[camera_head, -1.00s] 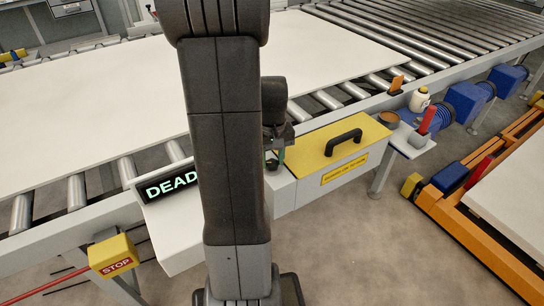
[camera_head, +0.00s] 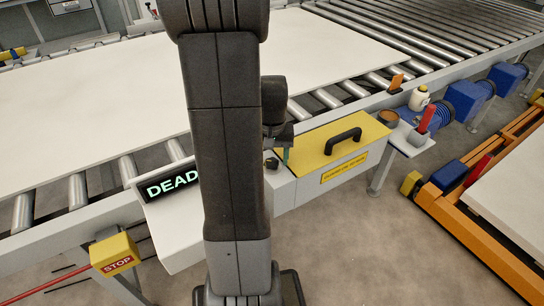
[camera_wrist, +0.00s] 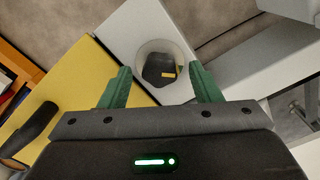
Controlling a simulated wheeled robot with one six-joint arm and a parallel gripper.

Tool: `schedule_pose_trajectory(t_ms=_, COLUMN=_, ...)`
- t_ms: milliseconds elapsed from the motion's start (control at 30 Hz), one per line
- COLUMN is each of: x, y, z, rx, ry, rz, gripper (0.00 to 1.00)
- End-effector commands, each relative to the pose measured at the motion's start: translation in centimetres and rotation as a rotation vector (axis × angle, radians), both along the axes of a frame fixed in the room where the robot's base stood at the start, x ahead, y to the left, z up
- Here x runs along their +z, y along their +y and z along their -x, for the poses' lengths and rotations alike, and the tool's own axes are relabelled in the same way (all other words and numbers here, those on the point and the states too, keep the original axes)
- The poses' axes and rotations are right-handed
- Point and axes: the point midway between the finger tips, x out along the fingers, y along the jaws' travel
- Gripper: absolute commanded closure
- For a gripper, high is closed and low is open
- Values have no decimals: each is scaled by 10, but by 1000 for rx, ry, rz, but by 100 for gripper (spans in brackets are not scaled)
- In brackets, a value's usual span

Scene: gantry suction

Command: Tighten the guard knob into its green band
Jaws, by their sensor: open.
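The guard knob (camera_wrist: 160,68) is dark, with a small yellow mark, on a pale round disc (camera_wrist: 151,48) in the wrist view. In the head view the knob (camera_head: 271,163) is a small dark shape beside the yellow guard cover (camera_head: 318,141). My gripper (camera_wrist: 160,70) is open, with one green finger on each side of the knob and visible gaps between. In the head view my gripper (camera_head: 278,150) is partly hidden behind my arm.
The yellow cover's black handle (camera_head: 343,141) stands right of my gripper. A display reading DEAD (camera_head: 172,184) and a yellow STOP box (camera_head: 115,253) are to the left. A white panel (camera_head: 80,85) lies on rollers behind.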

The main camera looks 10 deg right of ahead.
Motion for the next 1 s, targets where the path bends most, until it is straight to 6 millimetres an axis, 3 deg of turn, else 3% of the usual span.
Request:
schedule_pose_trajectory(t_ms=167, x=7, y=0, z=0, rx=0, ry=-2, rz=0, gripper=43)
schedule_pose_trajectory(t_ms=267, x=22, y=0, z=-1, rx=0, ry=-4, rz=1, gripper=43)
schedule_pose_trajectory(t_ms=700, x=117, y=0, z=0, rx=0, ry=-4, rz=1, gripper=43)
schedule_pose_trajectory(t_ms=1000, x=138, y=0, z=0, rx=0, ry=0, rz=0, gripper=43)
